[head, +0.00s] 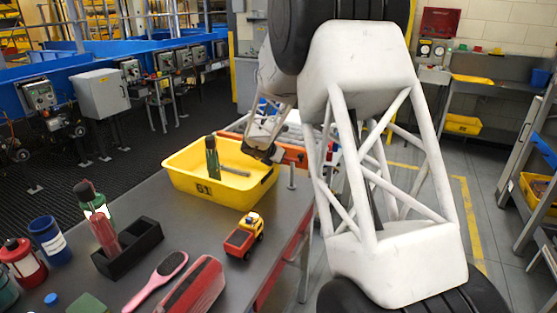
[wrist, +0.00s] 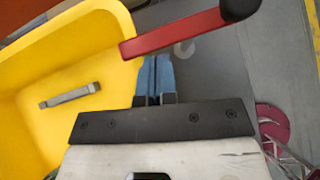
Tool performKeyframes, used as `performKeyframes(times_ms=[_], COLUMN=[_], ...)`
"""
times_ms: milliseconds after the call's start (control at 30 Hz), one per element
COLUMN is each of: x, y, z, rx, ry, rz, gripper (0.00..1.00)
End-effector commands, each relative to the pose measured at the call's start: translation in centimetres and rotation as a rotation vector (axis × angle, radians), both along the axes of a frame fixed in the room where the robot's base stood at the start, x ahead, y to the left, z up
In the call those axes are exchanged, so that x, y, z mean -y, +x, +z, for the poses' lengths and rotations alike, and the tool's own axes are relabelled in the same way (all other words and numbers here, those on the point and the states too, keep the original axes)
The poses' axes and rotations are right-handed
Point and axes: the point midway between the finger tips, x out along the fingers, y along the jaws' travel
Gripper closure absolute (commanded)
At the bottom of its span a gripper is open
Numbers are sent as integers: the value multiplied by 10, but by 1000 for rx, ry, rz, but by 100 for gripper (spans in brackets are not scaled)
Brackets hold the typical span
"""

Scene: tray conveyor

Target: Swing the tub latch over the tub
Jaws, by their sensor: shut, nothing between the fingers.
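The yellow tub (head: 190,181), marked 61, stands on the grey table; its rim also fills the left of the wrist view (wrist: 123,88). A red bar with a black rounded end, which looks like the tub latch (wrist: 185,32), crosses the wrist view. Its left end meets the tub's rim in the picture, and its black end points up and right, away from the tub. My gripper (head: 272,156) is low at the tub's right far corner. Its fingers (wrist: 154,62) are together and empty, at the bar's near edge; contact is unclear. I cannot make out the bar in the head view.
A dark green bottle (head: 212,158) and a grey bar (head: 236,171) are in the tub. A short grey post (head: 291,178) stands right of it. A toy truck (head: 244,237), black holder (head: 128,248), brush (head: 158,280) and bottles crowd the near table. An orange rail runs behind.

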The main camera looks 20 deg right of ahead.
Motion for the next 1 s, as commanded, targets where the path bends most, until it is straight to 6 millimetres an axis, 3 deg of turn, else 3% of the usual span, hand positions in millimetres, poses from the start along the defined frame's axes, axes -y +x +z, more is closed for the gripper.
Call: performKeyframes(times_ms=[267, 567, 1000], x=[-7, -30, -62], y=[-7, -30, -61], z=[1, 1, 47], rx=[0, -1, 2], ry=[0, 0, 0], rz=[1, 1, 1], gripper=[100, 100, 100])
